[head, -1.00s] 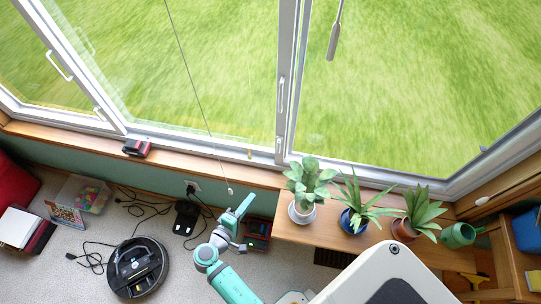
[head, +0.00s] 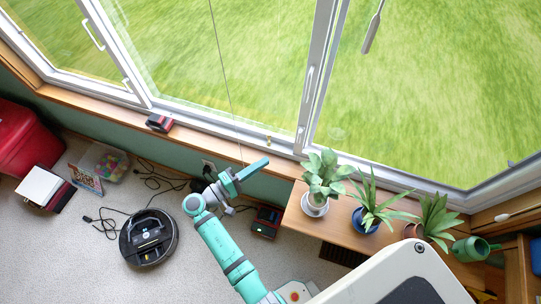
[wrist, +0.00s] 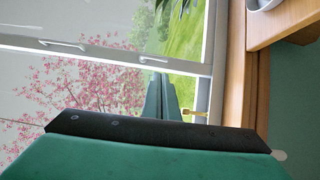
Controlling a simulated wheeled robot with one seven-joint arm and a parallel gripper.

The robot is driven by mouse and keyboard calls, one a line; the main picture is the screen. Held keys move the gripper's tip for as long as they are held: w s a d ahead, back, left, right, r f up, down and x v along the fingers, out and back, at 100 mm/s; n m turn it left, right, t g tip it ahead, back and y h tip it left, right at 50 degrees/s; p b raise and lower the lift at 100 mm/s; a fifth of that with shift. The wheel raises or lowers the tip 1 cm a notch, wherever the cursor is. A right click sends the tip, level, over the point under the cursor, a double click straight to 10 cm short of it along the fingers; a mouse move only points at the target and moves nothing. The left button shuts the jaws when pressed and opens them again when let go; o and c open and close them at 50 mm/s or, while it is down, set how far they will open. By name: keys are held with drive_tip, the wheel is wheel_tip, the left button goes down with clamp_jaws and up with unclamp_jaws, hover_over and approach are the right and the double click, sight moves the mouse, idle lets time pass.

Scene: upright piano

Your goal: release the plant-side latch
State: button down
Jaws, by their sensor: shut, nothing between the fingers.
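The window post beside the plants carries a white handle (head: 309,83) and a lower white fitting (head: 301,134). In the wrist view two white handles, one left (wrist: 62,44) and one nearer the fingers (wrist: 155,62), sit on the white frame. A small brass-coloured piece (head: 268,140) stands at the window's bottom edge; it shows beside the fingertips in the wrist view (wrist: 193,113). I cannot tell which fitting is the plant-side latch. My teal gripper (head: 266,161) is shut and empty, pointing toward the window just below the brass piece in the picture. No contact is visible.
Three potted plants (head: 320,180) stand on a wooden bench (head: 300,222) right of my gripper. A thin cord (head: 222,65) hangs left of it. A red-black device (head: 159,122) sits on the sill. A robot vacuum (head: 148,238) and cables lie on the floor.

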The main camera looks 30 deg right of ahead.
sight(299, 137)
drive_tip(key=w+d, duration=0.1)
drive_tip(key=d, duration=1.1)
drive_tip(key=shift+w+d, duration=0.2)
drive_tip(key=shift+d, duration=0.15)
drive_tip(key=shift+w+a, duration=0.1)
drive_tip(key=shift+a, duration=0.05)
